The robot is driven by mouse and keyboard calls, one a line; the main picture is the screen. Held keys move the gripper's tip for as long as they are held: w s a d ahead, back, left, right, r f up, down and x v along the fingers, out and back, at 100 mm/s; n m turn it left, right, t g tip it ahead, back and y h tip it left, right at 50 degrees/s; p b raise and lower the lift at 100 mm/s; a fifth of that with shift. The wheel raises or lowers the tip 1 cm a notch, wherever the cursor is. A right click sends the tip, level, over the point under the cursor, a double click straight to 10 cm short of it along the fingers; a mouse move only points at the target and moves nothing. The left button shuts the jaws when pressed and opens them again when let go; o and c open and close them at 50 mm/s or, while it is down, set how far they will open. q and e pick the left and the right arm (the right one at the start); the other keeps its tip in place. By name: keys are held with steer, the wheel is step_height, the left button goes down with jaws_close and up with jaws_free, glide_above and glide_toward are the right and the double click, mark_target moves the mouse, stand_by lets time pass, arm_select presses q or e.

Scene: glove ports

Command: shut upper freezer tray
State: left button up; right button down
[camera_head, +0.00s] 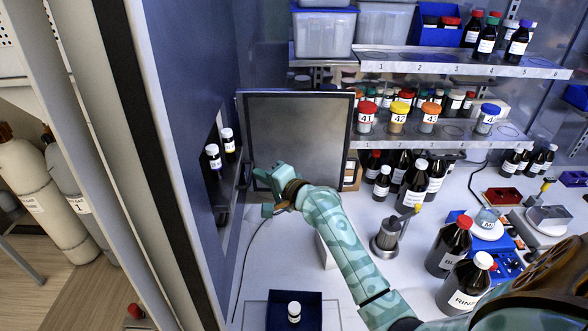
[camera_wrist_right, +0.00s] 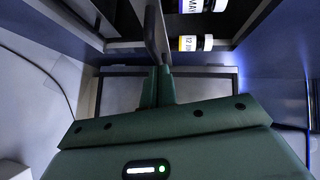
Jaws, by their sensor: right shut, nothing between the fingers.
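A dark tray (camera_head: 232,190) juts from an opening in the blue cabinet wall at the left of the head view, so it stands at least partly out. Two white-capped vials (camera_head: 213,162) (camera_head: 228,146) stand in it. I cannot tell from the picture whether another tray lies below. My right gripper (camera_head: 256,176) is beside the tray, on its right. In the right wrist view its fingers (camera_wrist_right: 157,76) are together and empty, close to the tray's dark edge (camera_wrist_right: 154,36); contact is unclear. Vials (camera_wrist_right: 194,43) show there too. My left gripper is not in view.
A dark-framed grey panel (camera_head: 296,120) stands just behind my right gripper. Shelves with bottles (camera_head: 430,132) and bench bottles (camera_head: 450,245) are on the right. A blue box (camera_head: 278,312) with a vial stands in front. A cable (camera_head: 245,260) lies on the white bench.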

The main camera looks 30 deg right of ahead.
mark_target(231, 182)
steer(key=w+a, duration=0.1)
steer(key=a, duration=0.1)
steer(key=w+a+p, duration=0.1)
steer(key=a, duration=0.1)
steer(key=w+a+p, duration=0.1)
steer(key=w+a, duration=0.1)
steer(key=shift+a, duration=0.35)
steer(key=shift+w+a+r, duration=0.1)
steer(key=shift+a, duration=0.05)
steer(key=shift+r, duration=0.1)
